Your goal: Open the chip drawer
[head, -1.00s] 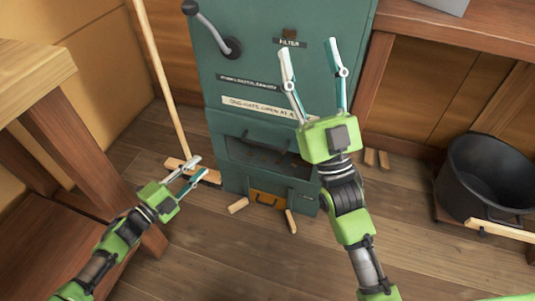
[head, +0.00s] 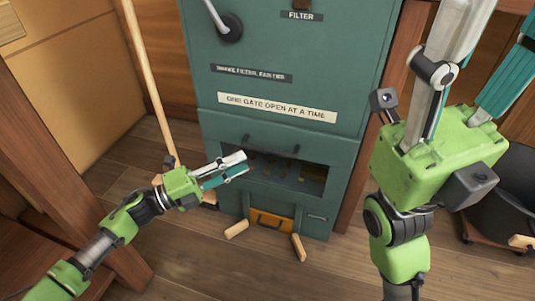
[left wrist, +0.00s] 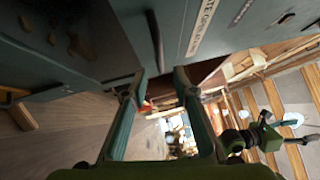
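A small orange drawer front with a dark handle (head: 270,220) sits at the foot of the green cabinet (head: 290,75). It looks closed. Above it, a dark recess (head: 285,175) holds small pale bits, with a black bar handle (head: 270,143) over it. My left gripper (head: 245,163) is open and empty, in front of the recess's left side, above and left of the orange drawer. In the left wrist view its fingers (left wrist: 160,74) stand apart, with the cabinet face beyond. My right gripper (head: 490,50) is open and empty, high at the right, close to the camera.
Wooden feet (head: 298,247) stick out under the cabinet. A broom (head: 145,75) leans left of it. A wooden bench leg (head: 60,160) stands at the left, and a black tub (head: 512,195) at the right, partly behind my right arm. The floor in front is clear.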

